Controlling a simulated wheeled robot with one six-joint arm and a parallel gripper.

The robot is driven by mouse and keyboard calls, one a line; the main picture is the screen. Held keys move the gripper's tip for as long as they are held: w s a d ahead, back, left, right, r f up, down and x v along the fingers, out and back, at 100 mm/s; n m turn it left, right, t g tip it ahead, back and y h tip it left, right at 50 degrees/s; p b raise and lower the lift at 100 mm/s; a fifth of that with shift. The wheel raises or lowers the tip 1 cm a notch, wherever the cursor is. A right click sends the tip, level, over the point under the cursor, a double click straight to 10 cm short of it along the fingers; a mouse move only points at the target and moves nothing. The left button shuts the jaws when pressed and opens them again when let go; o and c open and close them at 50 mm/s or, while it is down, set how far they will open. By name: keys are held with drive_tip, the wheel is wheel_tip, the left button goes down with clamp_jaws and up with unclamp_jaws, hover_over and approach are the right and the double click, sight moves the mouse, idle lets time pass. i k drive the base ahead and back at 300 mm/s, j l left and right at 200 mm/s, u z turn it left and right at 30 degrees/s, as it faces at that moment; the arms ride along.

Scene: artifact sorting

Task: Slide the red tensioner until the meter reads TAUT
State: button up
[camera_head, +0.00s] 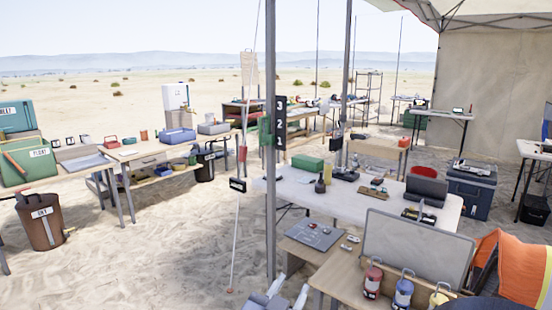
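A red tensioner (242,153) sits on a thin pale guy line (236,222) that runs down to the sand, left of the dark tent pole. A small black box with a white face (237,184), likely the meter, hangs on the line below the tensioner. Its reading is too small to make out. My gripper (292,284) shows at the bottom edge, cut off by the frame. Its two pale fingers stand apart with nothing seen between them. It is well below and to the right of the tensioner, touching neither it nor the line.
A dark pole (270,210) with a black numbered panel (281,122) stands just right of the line. A white-topped table (330,200) and a wooden bench (335,280) with colored canisters fill the right. Tables with boxes stand at left. Sand left of the line is open.

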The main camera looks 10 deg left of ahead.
sight(243, 153)
drive_tip(key=i+j+z, duration=0.15)
drive_tip(key=i+j, duration=0.4)
drive_tip(key=i+j+z, duration=0.1)
drive_tip(key=i+j, duration=0.4)
drive_tip(key=i+j+z, duration=0.15)
drive_tip(key=i+j, duration=0.3)
drive_tip(key=j, duration=0.25)
drive_tip(key=i+j, duration=0.8)
drive_tip(key=j, duration=0.25)
